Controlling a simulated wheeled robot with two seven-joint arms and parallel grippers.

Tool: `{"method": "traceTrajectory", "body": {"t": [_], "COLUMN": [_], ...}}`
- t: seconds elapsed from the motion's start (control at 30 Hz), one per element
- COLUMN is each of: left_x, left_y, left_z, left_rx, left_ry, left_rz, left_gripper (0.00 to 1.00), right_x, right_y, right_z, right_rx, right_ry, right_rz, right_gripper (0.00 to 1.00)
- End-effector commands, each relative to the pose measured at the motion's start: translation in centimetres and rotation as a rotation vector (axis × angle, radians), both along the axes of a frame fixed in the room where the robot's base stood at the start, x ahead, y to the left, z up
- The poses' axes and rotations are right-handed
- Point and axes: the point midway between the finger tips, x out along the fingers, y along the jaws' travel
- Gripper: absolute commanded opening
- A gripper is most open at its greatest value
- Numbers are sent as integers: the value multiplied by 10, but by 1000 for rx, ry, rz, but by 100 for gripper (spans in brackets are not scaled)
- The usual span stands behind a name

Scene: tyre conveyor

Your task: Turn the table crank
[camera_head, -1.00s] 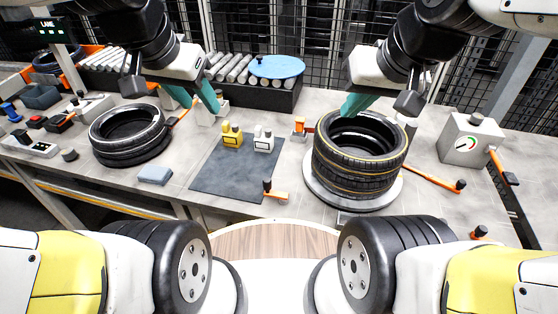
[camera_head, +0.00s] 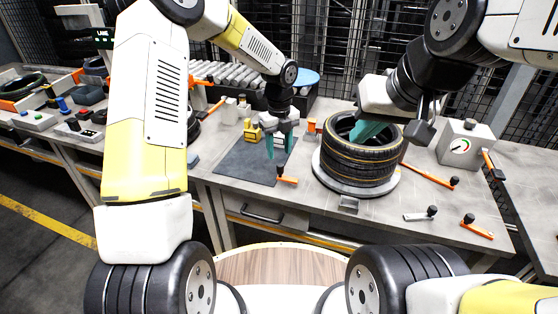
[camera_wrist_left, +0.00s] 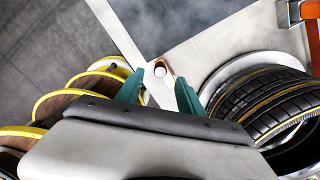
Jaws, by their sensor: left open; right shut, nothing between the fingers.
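The table crank (camera_head: 288,180), a short orange arm with an upright black knob, sits at the table's front edge beside the dark mat. My left gripper (camera_head: 281,146) points down above it with its teal fingers apart; it is empty. In the left wrist view the crank (camera_wrist_left: 160,68) shows just beyond and between the open fingertips (camera_wrist_left: 158,88). I cannot tell whether the fingers straddle the knob. The stacked tyres (camera_head: 358,160) rest on a round turntable (camera_head: 330,183) right of the crank. My right gripper (camera_head: 368,130) is shut and empty at the tyres' top.
Yellow blocks (camera_head: 253,131) stand at the back of the mat (camera_head: 238,165). A long orange lever (camera_head: 430,175), a silver crank (camera_head: 420,216) and another orange crank (camera_head: 478,228) lie to the right. A gauge box (camera_head: 466,143) stands behind them.

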Motion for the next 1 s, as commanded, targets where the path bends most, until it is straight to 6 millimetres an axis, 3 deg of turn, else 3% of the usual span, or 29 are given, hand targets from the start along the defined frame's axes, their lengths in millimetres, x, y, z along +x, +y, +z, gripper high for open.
{"method": "traceTrajectory", "body": {"t": [0.6, 0.93, 1.0], "left_x": [1, 1, 1], "left_y": [-3, -3, -3], "left_z": [-78, -83, -83], "left_rx": [-2, -2, -1], "left_ry": [6, 4, 4], "left_rz": [-31, -30, -30], "left_gripper": [45, 45, 35], "right_x": [0, 0, 0], "right_y": [0, 0, 0], "right_z": [0, 0, 0], "right_rx": [0, 0, 0], "right_ry": [0, 0, 0], "right_rz": [0, 0, 0], "right_gripper": [0, 0, 0]}}
